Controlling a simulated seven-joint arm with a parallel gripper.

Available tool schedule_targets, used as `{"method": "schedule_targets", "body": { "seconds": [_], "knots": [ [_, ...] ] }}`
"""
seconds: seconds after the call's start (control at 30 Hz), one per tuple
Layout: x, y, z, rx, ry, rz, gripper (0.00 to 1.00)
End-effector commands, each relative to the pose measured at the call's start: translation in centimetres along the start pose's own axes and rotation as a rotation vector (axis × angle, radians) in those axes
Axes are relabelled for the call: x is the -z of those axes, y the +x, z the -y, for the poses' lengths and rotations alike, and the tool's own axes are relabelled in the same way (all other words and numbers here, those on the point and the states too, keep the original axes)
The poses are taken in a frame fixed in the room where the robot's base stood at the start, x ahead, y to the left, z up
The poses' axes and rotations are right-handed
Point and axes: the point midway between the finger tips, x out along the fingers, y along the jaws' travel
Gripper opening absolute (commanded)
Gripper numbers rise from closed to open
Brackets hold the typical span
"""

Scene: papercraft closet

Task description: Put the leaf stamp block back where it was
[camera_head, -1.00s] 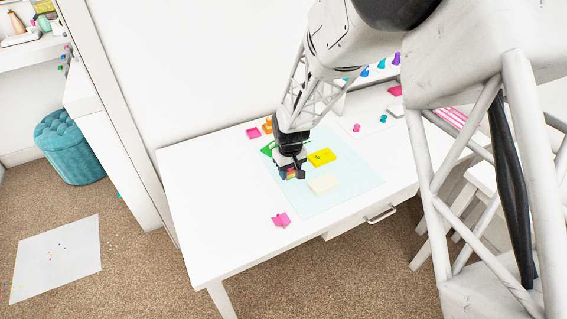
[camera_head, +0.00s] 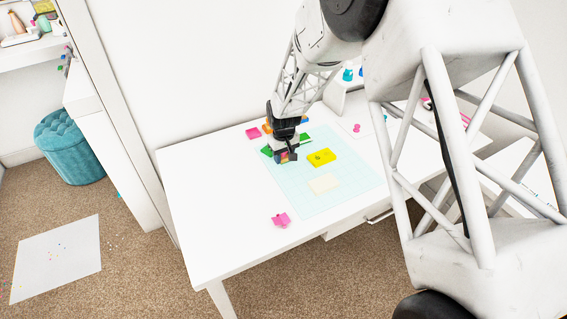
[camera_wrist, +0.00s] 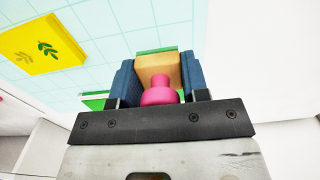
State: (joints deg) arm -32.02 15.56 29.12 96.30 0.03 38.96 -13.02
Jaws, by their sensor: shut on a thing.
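The leaf stamp block (camera_wrist: 158,70) is a tan block with a pink knob, held between my two blue fingers in the wrist view. A green layer shows at its far end. My gripper (camera_head: 285,158) is shut on it, over the far left part of the pale blue grid mat (camera_head: 350,185). A green piece (camera_head: 304,141) lies around and behind the gripper and is partly hidden. I cannot tell whether the block touches anything below. The yellow pad (camera_head: 321,157), with dark leaf marks, is to the right; it also shows in the wrist view (camera_wrist: 42,47).
A cream block (camera_head: 324,184) lies on the mat, nearer the front. A pink folded piece (camera_head: 281,220) is near the front edge of the white table (camera_head: 215,220). A pink square (camera_head: 253,133) and an orange item (camera_head: 267,129) stand behind the gripper. The table's left side is clear.

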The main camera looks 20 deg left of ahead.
Motion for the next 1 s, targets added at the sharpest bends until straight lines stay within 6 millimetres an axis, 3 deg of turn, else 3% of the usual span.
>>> {"method": "schedule_targets", "body": {
  "seconds": [0.47, 0.93, 0.97, 1.0],
  "knots": [
    [0.0, 3.4, 0.0, 0.000, 0.000, 0.001, 0.13],
    [0.0, 3.8, 0.0, 0.000, 0.000, 0.001, 0.13],
    [0.0, 3.8, 0.0, 0.000, 0.000, 0.000, 0.45],
    [0.0, 3.8, 0.0, 0.000, 0.000, 0.000, 0.51]
  ]
}}
